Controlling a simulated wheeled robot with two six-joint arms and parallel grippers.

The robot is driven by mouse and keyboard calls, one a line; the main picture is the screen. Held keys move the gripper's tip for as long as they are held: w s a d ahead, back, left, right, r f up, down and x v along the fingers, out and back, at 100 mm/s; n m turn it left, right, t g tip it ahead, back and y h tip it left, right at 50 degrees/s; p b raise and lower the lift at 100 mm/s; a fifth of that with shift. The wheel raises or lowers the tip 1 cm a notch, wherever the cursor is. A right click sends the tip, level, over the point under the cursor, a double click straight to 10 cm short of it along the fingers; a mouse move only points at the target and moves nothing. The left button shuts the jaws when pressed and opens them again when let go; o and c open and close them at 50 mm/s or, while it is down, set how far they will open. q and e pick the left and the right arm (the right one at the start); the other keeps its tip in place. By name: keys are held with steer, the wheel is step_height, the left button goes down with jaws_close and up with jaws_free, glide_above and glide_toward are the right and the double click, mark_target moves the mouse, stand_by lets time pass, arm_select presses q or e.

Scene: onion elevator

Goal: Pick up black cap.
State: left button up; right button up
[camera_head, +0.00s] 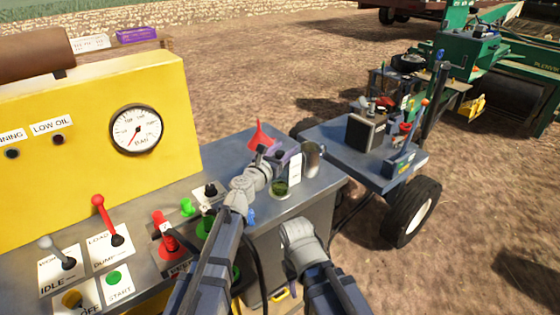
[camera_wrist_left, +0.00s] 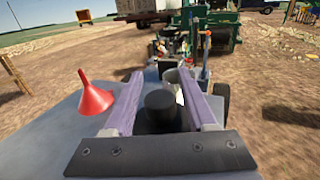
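The black cap (camera_wrist_left: 160,106) is a dark round cap with a wider base, in the left wrist view between the two fingers of my left gripper (camera_wrist_left: 162,88). The fingers are apart, with a gap showing at the right of the cap, so the gripper is open around it. In the head view my left gripper (camera_head: 284,152) is over the far end of the grey bench top, and the cap is hidden there behind the gripper and wrist. My right arm comes in at the bottom of the head view; its gripper is not seen.
A red funnel (camera_head: 259,137) stands close to my left gripper, left of it in the left wrist view (camera_wrist_left: 94,96). Switches, levers and a yellow gauge panel (camera_head: 70,100) fill the left.

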arm_select(q)
jaws_close()
stand_by(0.5)
step_height(320, 180, up, 10)
steer(key=p, duration=1)
